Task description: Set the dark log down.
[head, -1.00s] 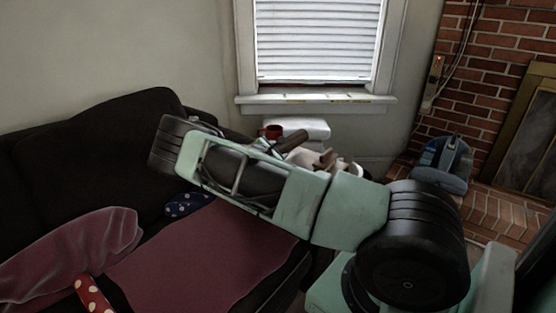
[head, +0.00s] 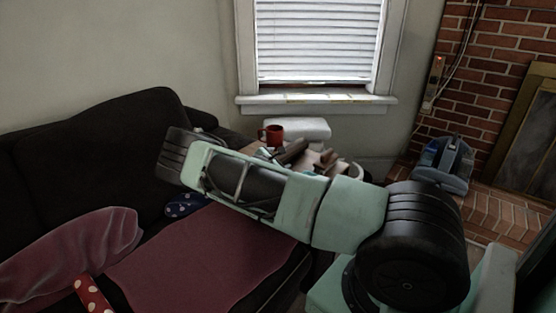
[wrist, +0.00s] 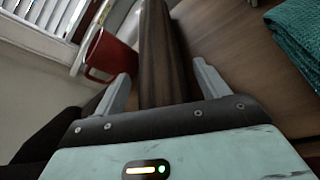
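The dark log (wrist: 160,55) is a long dark brown piece running away from me between my gripper's fingers in the wrist view. My gripper (wrist: 160,72) is open, with a gap showing between each finger and the log. The log appears to lie on a brown wooden tabletop (wrist: 235,45); its near underside is hidden by my gripper. In the head view, brown log pieces (head: 325,161) show behind my arm, which hides my fingers and most of the table.
A red mug (head: 272,135) stands close left of the log; it also shows in the wrist view (wrist: 108,56). A teal cloth (wrist: 298,38) lies to the right. A white block-like thing (head: 300,130) is by the window. A dark sofa (head: 85,150) is at left.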

